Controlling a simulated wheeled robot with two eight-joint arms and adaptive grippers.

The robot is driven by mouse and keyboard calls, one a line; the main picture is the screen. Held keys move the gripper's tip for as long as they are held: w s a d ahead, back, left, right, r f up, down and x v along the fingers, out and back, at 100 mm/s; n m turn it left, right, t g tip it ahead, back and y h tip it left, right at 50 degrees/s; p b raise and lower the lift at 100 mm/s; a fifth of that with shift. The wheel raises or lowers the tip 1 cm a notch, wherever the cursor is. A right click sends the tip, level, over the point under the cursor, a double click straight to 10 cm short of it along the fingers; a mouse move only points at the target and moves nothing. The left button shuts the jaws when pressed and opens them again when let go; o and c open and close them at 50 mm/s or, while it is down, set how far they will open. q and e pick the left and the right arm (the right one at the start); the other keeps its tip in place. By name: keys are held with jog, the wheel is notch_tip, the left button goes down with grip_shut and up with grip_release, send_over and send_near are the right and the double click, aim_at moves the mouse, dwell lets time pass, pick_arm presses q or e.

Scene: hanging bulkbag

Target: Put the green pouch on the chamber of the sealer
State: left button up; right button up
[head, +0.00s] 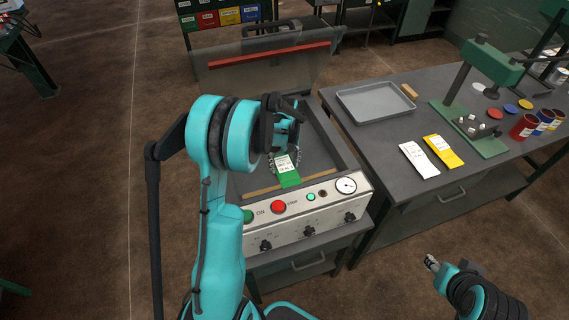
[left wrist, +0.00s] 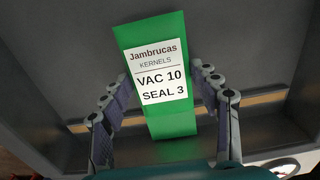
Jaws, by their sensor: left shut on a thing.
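The green pouch (head: 289,180) has a white label reading "Jambrucas KERNELS, VAC 10, SEAL 3" in the left wrist view (left wrist: 160,124). My left gripper (head: 285,160) is shut on the pouch, its fingers at the pouch's two side edges. They are over the front part of the sealer's open chamber (head: 330,150); whether the pouch touches the chamber floor I cannot tell. The sealer (head: 325,212) has its clear lid (head: 225,75) with a red bar raised at the back. My right gripper (head: 432,262) is at the lower right, away from the sealer; its fingers are too small to judge.
The grey table (head: 370,155) at the right holds a metal tray (head: 376,101), a white pouch (head: 419,159), a yellow pouch (head: 443,151), a green press (head: 478,100) and several coloured cans. A tan strip (head: 262,191) runs along the chamber's front edge.

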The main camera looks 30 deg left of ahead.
aim_at(285, 165)
pick_arm(q)
jog(key=o, duration=1.2)
jog(key=shift+r+p, duration=0.3)
jog(key=shift+p, duration=0.1)
notch_tip(285, 165, up, 12)
jog(key=f+p, duration=0.1)
jog(key=p, duration=0.2)
jog(key=s+d+r+n+t, duration=0.3)
jog(key=s+d+r+n, duration=0.45)
jog(key=n, duration=0.25)
jog(key=s+d+n+t, duration=0.1)
jog(key=s+d+n, duration=0.1)
jog(key=n, duration=0.3)
jog(key=s+d+n+t, duration=0.1)
jog(key=s+d+n, duration=0.2)
jog(key=s+n, duration=0.2)
jog(key=s+d+n+t, duration=0.2)
jog(key=s+d+n, duration=0.1)
jog(key=n, duration=0.3)
jog(key=shift+s+r, duration=0.2)
jog(key=shift+s, duration=0.5)
